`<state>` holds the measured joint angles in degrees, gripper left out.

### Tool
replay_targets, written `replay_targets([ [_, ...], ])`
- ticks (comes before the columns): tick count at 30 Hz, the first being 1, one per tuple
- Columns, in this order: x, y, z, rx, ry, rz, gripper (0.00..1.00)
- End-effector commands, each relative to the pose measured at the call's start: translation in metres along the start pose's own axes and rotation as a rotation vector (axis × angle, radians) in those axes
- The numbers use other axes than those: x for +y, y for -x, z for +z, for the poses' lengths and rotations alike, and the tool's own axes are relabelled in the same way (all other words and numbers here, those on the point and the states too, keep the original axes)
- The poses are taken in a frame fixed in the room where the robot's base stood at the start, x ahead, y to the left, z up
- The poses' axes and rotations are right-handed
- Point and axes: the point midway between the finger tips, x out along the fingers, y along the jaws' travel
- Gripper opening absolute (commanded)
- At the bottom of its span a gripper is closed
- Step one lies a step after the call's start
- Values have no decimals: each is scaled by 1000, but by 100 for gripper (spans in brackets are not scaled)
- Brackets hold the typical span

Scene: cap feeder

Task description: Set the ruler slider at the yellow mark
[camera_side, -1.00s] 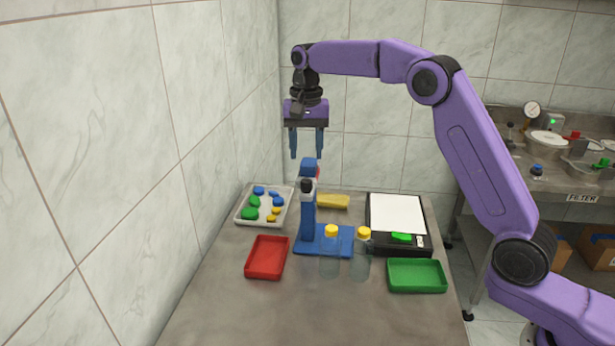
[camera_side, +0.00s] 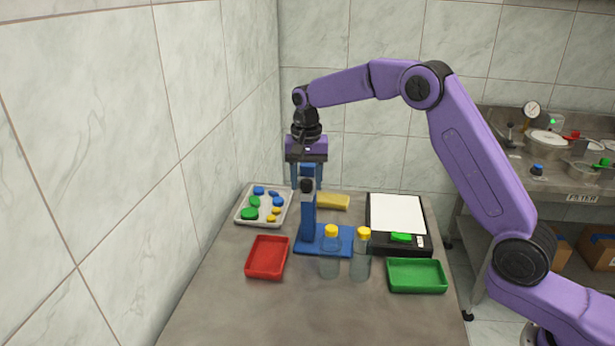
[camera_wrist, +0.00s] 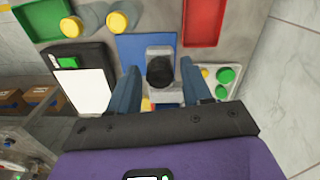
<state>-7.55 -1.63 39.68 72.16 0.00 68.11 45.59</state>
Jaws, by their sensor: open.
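A blue stand has an upright post (camera_side: 309,215) on a flat blue base (camera_side: 345,240). A black knob (camera_side: 307,186) sits on the front of the post near its top; in the wrist view the knob (camera_wrist: 160,70) shows on a grey block (camera_wrist: 160,52). My gripper (camera_side: 307,184) is open around the top of the post, pointing down, with a finger on either side. The wrist view shows the two fingers apart to the left and right of the knob. I cannot make out the yellow mark in the side view; a small yellow patch (camera_wrist: 146,104) shows behind the knob in the wrist view.
Two yellow-capped bottles (camera_side: 331,262) stand in front of the base. A red tray (camera_side: 267,258) is left, a green tray (camera_side: 417,276) right. A scale (camera_side: 398,222), a yellow block (camera_side: 333,202) and a white tray of caps (camera_side: 243,217) are further back.

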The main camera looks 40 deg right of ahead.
Motion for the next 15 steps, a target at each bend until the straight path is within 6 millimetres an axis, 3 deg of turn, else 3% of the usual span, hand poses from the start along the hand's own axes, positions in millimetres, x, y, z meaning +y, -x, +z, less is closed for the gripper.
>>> replay_targets([
  [4,0,0,0,0,0,0,49],
  [8,0,0,0,0,0,0,7],
  [15,0,-2,0,-1,0,1,4],
])
